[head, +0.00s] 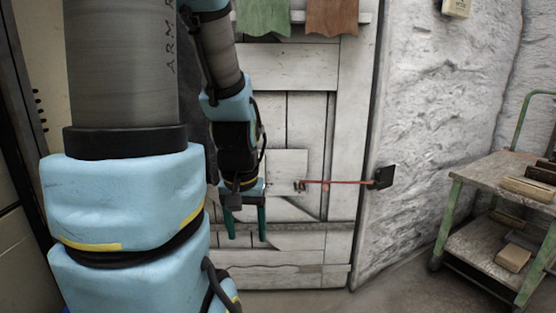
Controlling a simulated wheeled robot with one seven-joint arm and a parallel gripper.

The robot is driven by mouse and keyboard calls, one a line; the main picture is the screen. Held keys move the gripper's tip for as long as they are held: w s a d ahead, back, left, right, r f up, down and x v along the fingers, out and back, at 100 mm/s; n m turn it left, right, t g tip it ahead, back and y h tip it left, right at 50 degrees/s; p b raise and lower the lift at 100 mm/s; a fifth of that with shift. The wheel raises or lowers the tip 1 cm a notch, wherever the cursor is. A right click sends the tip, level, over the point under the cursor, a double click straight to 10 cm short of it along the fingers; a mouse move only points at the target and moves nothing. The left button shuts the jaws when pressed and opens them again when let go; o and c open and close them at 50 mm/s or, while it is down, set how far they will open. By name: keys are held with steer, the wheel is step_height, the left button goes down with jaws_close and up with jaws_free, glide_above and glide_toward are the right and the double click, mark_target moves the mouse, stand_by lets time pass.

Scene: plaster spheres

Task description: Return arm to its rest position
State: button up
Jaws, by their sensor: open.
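My arm fills the left side of the head view, with a thick grey link and light blue joints close to the camera. Its far part hangs down in front of a white plank door (307,120). My gripper (246,238) is at the lower end, pointing down, with two green fingers apart and nothing visible between them. The gripper is in front of the door's lower half, left of a red bar (340,182) that runs across to a black bracket (382,178) at the door's right edge. I cannot tell how far the gripper is from the door.
A green-framed cart (470,172) with brick-like blocks (527,189) stands at the right. A rough white wall (440,90) lies between it and the door. A green cloth (263,15) and a brown cloth (332,15) hang at the door's top. Floor (395,280) is clear before the cart.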

step_height(320, 180, up, 20)
steer(key=p, duration=1.7)
steer(key=shift+f, duration=0.25)
